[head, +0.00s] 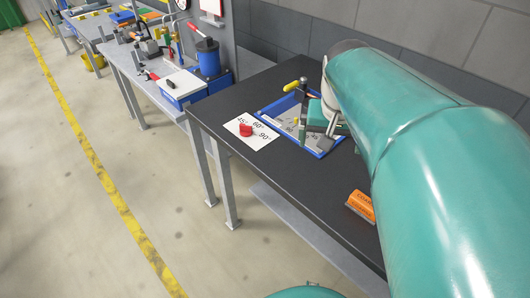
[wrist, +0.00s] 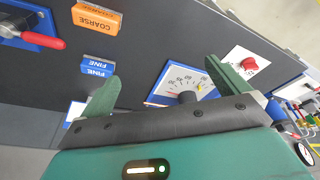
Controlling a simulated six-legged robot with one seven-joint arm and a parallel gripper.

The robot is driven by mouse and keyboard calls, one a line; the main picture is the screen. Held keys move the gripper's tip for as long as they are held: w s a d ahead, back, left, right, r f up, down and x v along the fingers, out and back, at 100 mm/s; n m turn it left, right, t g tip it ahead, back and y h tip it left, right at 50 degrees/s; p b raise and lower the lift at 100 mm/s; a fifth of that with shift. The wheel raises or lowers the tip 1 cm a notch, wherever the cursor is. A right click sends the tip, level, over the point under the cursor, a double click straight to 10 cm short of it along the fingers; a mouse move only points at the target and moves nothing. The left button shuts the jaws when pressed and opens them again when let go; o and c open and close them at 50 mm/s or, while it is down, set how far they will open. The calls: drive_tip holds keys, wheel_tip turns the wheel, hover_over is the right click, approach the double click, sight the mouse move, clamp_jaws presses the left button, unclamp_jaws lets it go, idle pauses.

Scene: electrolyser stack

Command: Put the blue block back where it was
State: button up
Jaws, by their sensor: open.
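The blue block (wrist: 98,68), marked FINE, lies on the black bench top in the wrist view, beside an orange block (wrist: 96,18) marked COARSE. In the head view the orange block (head: 361,206) shows near the bench's front edge; I do not see the blue block there, where my arm covers part of the bench. My gripper (wrist: 161,70) is open, with nothing seen between its fingers. The blue block is just past the tip of its left finger, apart from it as far as I can tell. In the head view my gripper (head: 326,122) is over a blue-edged dial board.
The dial board (head: 270,108) has a scale and pointer. A white card (head: 262,141) with angle marks carries a red knob (head: 246,130). Bare black bench (head: 300,180) lies in front of the board.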

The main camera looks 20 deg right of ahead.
drive_tip(key=s+a+n+t+y, duration=0.1)
drive_tip(key=s+a+n, duration=0.1)
drive_tip(key=a, duration=0.5)
drive_tip(key=s+a+f+n+t, duration=0.1)
drive_tip(key=s+a+n+t, duration=0.1)
drive_tip(key=a, duration=0.5)
drive_tip(key=shift+s+a+f+n+y, duration=0.15)
drive_tip(key=shift+s+f+n+y, duration=0.2)
drive_tip(key=shift+s+n, duration=0.7)
drive_tip(key=shift+w+r, duration=0.1)
drive_tip(key=shift+w, duration=0.05)
